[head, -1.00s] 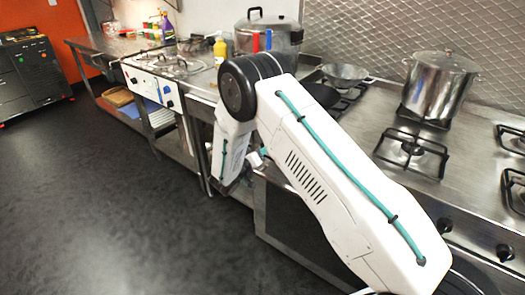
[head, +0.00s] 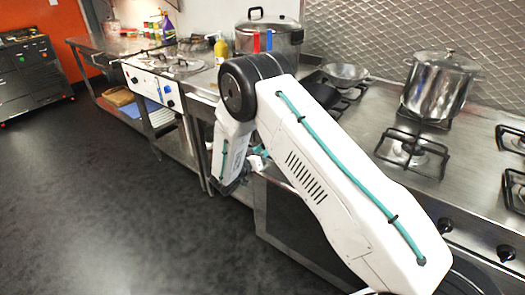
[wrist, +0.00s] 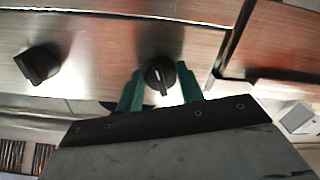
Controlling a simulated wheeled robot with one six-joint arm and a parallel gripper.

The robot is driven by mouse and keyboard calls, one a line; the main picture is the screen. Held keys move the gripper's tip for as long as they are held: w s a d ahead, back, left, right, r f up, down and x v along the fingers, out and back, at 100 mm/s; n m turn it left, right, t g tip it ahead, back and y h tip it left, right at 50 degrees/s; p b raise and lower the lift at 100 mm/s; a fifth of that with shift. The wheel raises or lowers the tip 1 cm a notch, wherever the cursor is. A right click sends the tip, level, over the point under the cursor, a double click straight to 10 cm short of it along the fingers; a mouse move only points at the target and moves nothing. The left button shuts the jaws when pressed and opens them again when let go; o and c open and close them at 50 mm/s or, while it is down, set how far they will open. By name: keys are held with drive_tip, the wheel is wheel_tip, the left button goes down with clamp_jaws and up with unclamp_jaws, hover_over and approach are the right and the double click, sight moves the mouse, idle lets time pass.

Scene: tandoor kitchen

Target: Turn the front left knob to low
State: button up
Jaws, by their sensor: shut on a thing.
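In the wrist view a round black knob (wrist: 160,75) with a pale pointer line sits on the steel stove front. The line stands nearly upright in the picture, tilted slightly. My gripper (wrist: 160,85) has its two green fingers on either side of this knob, shut on it. A second black knob (wrist: 38,64) is to the left, turned at a slant and untouched. In the head view my own arm hides the gripped knob and the gripper's fingertips.
In the head view the steel stovetop (head: 375,185) carries a large pot (head: 437,85), a pan (head: 345,74) and bare burners (head: 412,150). Two more black knobs, one of them the right knob (head: 505,252), are on the front at right. Dark floor (head: 110,200) is clear at left.

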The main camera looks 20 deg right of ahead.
drive_tip(key=shift+s+f, duration=0.1)
drive_tip(key=shift+f, duration=0.05)
drive_tip(key=o, duration=1)
drive_tip(key=shift+v, duration=3.9)
